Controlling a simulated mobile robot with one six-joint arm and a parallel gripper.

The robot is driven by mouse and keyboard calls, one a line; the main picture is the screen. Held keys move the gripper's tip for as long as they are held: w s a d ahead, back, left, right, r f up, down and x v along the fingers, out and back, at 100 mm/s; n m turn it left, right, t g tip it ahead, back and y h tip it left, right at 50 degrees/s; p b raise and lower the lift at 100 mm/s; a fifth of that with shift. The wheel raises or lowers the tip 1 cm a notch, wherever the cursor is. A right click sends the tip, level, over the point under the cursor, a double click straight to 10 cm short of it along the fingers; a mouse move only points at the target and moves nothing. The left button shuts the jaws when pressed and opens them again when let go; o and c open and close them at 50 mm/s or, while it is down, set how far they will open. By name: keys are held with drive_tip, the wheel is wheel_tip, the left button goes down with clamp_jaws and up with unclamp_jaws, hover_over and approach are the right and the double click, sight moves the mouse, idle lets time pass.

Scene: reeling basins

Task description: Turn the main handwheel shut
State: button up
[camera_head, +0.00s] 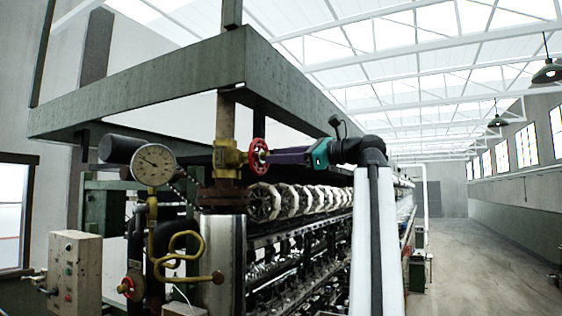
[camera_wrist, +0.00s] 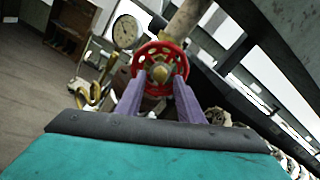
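The main handwheel is a red spoked wheel (camera_head: 258,157) on a brass valve body (camera_head: 227,158) in the vertical pipe. In the wrist view the red wheel (camera_wrist: 182,62) faces me, with a brass-coloured hub in its middle. My gripper (camera_head: 268,157) reaches in from the right, level with the wheel. In the wrist view the two purple fingers of my gripper (camera_wrist: 160,76) stand apart, their tips over the wheel's face on either side of the hub. I cannot tell whether they touch the rim or spokes. Nothing shows held between them.
A pressure gauge (camera_head: 154,165) stands left of the valve, with a bent yellow pipe (camera_head: 180,254) below. A smaller red handwheel (camera_head: 127,287) sits low left, near a control box (camera_head: 75,272). A green beam frame (camera_head: 140,97) hangs overhead. The aisle floor (camera_head: 475,265) at right is clear.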

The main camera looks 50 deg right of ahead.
sight(263, 157)
drive_tip(key=shift+n, duration=1.9)
drive_tip(key=x, duration=0.3)
drive_tip(key=c, duration=0.9)
drive_tip(key=shift+o, duration=0.2)
drive_tip(key=shift+p, duration=0.4)
drive_tip(key=shift+r+p, duration=0.1)
drive_tip(key=shift+p, duration=0.2)
